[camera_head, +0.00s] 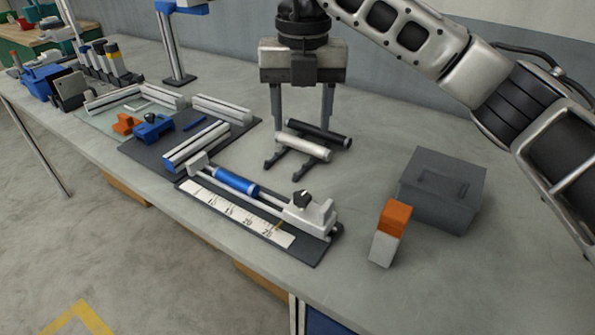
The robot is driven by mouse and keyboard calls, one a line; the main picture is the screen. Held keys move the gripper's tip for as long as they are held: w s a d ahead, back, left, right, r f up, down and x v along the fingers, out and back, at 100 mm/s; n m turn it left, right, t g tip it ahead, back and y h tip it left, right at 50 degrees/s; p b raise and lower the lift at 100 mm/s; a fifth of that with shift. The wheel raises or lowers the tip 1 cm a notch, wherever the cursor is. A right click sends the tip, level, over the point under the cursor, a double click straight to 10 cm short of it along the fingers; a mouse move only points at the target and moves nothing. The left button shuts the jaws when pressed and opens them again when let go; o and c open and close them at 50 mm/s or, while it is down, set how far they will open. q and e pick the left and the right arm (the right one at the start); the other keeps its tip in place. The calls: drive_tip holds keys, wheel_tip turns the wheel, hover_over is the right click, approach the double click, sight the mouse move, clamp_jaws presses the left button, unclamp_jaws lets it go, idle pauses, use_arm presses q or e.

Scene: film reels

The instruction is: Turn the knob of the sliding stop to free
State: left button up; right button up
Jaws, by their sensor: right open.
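The sliding stop (317,216) is a light block at the right end of a rail on a dark base plate (311,251). Its black knob (302,198) sits on top; its pointer direction is too small to read. A blue cylinder (237,181) lies along the same rail, and a white scale strip (232,212) runs along the front. My right gripper (301,122) points down, open, behind and above the knob and clear of it. Its fingers come down around a white rod and a black rod; whether they touch these I cannot tell. My left gripper is not in view.
The white rod (303,147) and black rod (320,134) lie on a dark pronged rest. A grey box (442,190) and an orange-and-white block (390,233) stand to the right. Other rail fixtures (197,146) fill the left. The bench front edge is close to the base plate.

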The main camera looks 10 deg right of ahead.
sight(302, 196)
wheel_tip(302, 196, down, 16)
drive_tip(key=shift+d+r+p, duration=0.1)
drive_tip(key=shift+r+p, duration=0.1)
drive_tip(key=shift+p, duration=0.85)
drive_tip(key=c, duration=1)
